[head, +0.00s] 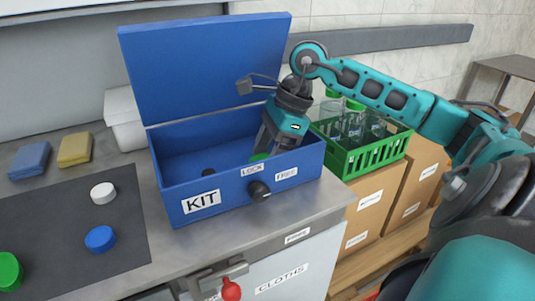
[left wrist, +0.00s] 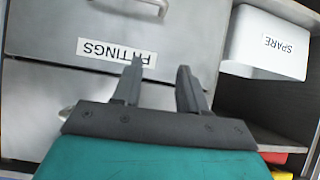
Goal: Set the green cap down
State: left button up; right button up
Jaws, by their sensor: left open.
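My right gripper (head: 262,146) reaches down inside the open blue KIT box (head: 240,202), toward its right part. A green cap (head: 258,157) shows at its fingertips, low behind the box's front wall. The wall hides part of it, and I cannot tell whether the fingers grip it or whether it rests on the box floor. A larger green disc (head: 9,272) lies on the dark mat (head: 60,225) at far left. My left gripper (left wrist: 159,72) is open and empty in the left wrist view, before a drawer labelled FITTINGS (left wrist: 115,52); it is outside the head view.
The box lid (head: 205,65) stands open. A knob (head: 258,190) sits on its front between LOCK and FREE labels. A white disc (head: 103,192) and a blue disc (head: 100,239) lie on the mat. A green crate of bottles (head: 370,157) stands right. A SPARE bin (left wrist: 265,42) is beside the drawer.

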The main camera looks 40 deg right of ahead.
jog(key=shift+r, duration=0.15)
jog(key=p+v, duration=0.1)
jog(key=v, duration=1.1)
jog(key=shift+p, duration=0.35)
